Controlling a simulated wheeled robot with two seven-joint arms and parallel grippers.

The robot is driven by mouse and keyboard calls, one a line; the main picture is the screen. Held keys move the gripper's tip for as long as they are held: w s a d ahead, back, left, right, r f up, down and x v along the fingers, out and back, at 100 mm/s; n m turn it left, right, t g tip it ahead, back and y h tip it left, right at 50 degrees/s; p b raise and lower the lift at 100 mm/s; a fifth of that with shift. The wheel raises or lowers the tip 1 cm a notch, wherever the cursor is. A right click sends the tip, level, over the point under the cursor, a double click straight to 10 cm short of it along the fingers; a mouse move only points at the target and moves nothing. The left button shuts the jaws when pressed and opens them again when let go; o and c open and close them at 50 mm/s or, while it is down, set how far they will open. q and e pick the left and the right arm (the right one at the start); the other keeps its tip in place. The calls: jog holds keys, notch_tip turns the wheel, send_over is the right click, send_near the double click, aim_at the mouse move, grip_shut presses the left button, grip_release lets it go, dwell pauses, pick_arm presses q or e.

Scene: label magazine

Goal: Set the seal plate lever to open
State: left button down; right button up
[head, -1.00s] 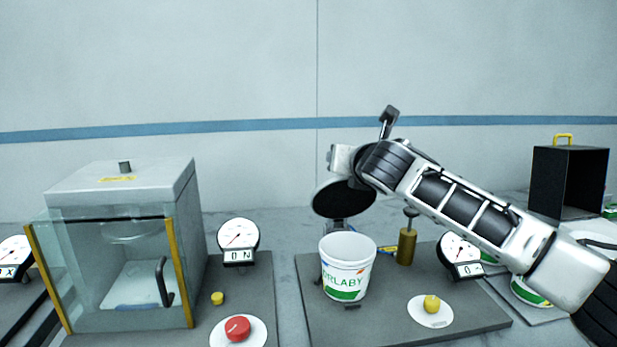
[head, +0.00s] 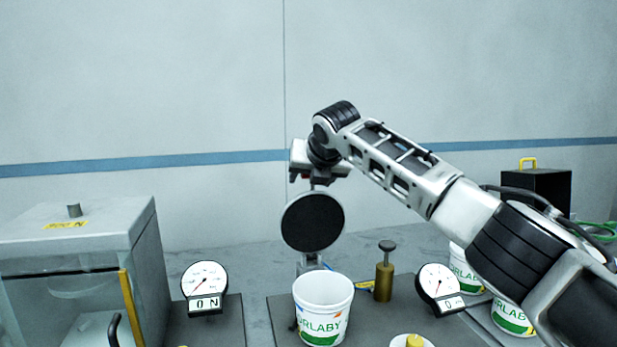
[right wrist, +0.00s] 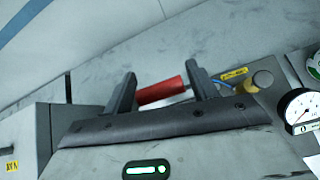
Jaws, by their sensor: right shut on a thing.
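The seal plate (head: 313,222) is a round black disc, tipped up nearly upright above and behind a white tub (head: 322,305). My right gripper (head: 314,179) is above the disc, at the end of the arm from the right. In the right wrist view, the red lever handle (right wrist: 162,90) lies between the two dark fingers of my right gripper (right wrist: 161,86), which is shut on it. Most of the lever is hidden behind the disc and the gripper. My left gripper is not in view.
A glass-fronted cabinet (head: 146,255) stands at left. Dial gauges (head: 205,286) (head: 439,287) and a brass post (head: 383,282) flank the tub. A black box (head: 537,190) and more tubs (head: 513,316) are at right, partly behind my arm.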

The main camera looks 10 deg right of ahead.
jog(key=shift+f, duration=0.5)
jog(key=o, duration=1.3)
jog(key=shift+w, duration=0.1)
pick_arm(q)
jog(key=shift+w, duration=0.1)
pick_arm(e)
jog(key=shift+r, duration=0.15)
jog(key=shift+s+r, duration=0.35)
jog(key=shift+s, duration=0.1)
pick_arm(q)
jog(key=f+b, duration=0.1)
jog(key=b, duration=0.2)
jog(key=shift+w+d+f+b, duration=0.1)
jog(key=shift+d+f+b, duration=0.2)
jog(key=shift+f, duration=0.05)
pick_arm(e)
jog(key=v, duration=1.5)
